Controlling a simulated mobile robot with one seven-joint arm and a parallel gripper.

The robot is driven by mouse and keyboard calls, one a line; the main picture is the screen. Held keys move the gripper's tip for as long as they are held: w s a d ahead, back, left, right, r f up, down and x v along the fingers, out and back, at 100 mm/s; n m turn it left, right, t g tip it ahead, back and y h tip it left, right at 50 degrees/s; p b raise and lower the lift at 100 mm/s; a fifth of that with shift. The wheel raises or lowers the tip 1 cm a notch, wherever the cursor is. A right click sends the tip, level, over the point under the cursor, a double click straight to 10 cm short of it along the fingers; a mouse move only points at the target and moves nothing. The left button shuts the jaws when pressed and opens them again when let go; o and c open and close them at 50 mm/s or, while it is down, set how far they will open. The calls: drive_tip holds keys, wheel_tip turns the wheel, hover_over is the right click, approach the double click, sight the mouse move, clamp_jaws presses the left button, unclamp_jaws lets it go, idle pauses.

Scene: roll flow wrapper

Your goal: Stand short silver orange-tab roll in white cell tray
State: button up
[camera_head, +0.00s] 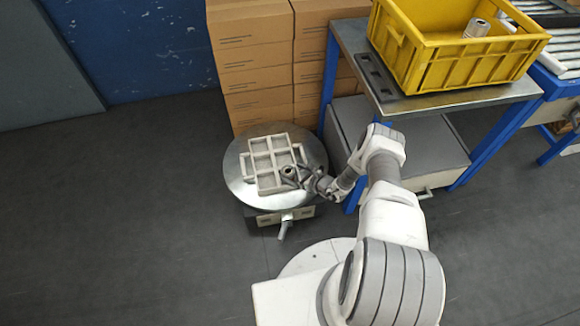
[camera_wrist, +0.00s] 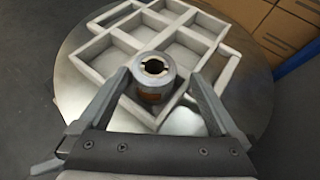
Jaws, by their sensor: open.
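A short silver roll (camera_wrist: 153,75) with a hollow core stands upright in the near right cell of the white cell tray (camera_wrist: 98,54). An orange patch shows low on its near side. In the head view the roll (camera_head: 289,171) is small beside my gripper. My gripper (camera_wrist: 158,82) is open, with one finger on each side of the roll and visible gaps between them. The tray (camera_head: 268,153) lies on a round metal table; its other visible cells look empty. The roll's base is partly hidden by the cell's wall.
The round metal table (camera_head: 238,180) stands before stacked cardboard boxes (camera_head: 251,62). To the right is a blue-legged bench (camera_head: 440,103) bearing a yellow crate (camera_head: 470,65) with another silver roll (camera_head: 477,28) inside. The floor to the left is clear.

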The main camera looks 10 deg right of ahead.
drive_tip(key=p+v, duration=0.1)
drive_tip(key=v, duration=0.2)
drive_tip(key=p+v, duration=0.1)
drive_tip(key=v, duration=0.2)
drive_tip(key=p+v, duration=0.1)
drive_tip(key=v, duration=0.2)
drive_tip(key=shift+w+d+r, duration=0.15)
drive_tip(key=shift+w+r, duration=0.05)
drive_tip(key=shift+r, duration=0.25)
